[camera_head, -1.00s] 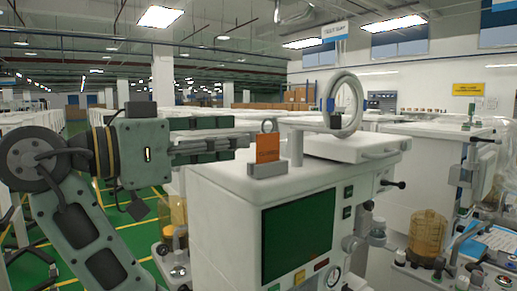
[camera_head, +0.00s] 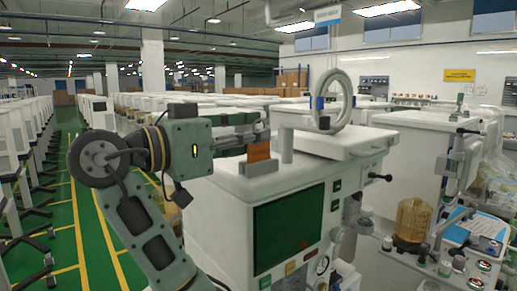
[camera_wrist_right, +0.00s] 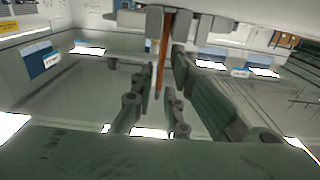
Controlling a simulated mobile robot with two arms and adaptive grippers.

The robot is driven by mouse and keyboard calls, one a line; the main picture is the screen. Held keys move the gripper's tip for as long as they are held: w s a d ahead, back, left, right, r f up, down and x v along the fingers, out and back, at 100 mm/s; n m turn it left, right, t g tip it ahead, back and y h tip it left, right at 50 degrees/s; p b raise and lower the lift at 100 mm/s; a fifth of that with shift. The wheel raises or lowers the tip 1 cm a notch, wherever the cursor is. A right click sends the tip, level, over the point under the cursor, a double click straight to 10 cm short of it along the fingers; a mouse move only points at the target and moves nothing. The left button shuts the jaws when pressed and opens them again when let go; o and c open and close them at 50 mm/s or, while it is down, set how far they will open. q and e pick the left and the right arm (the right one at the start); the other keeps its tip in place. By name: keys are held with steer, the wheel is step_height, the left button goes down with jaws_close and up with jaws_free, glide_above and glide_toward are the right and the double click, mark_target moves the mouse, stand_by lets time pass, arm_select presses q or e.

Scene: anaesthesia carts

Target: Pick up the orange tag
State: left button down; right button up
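The orange tag (camera_head: 258,151) stands upright in a small grey holder (camera_head: 258,168) on top of the white anaesthesia cart (camera_head: 225,192). In the right wrist view the tag (camera_wrist_right: 164,55) shows edge-on between the two fingers of my right gripper (camera_wrist_right: 165,75). The fingers look open, with narrow gaps beside the tag.
A coiled grey hose (camera_head: 335,100) and a post (camera_head: 287,145) stand on the cart just right of the tag. A dark green screen (camera_head: 285,230) is on the cart's front. An amber canister (camera_head: 412,220) stands at the right. A green aisle lies at the left.

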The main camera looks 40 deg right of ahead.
steer(key=shift+c, duration=0.9)
arm_select(q)
steer(key=shift+s+a, duration=0.3)
steer(key=shift+s, duration=0.3)
arm_select(e)
jaws_close()
steer(key=shift+r, duration=0.1)
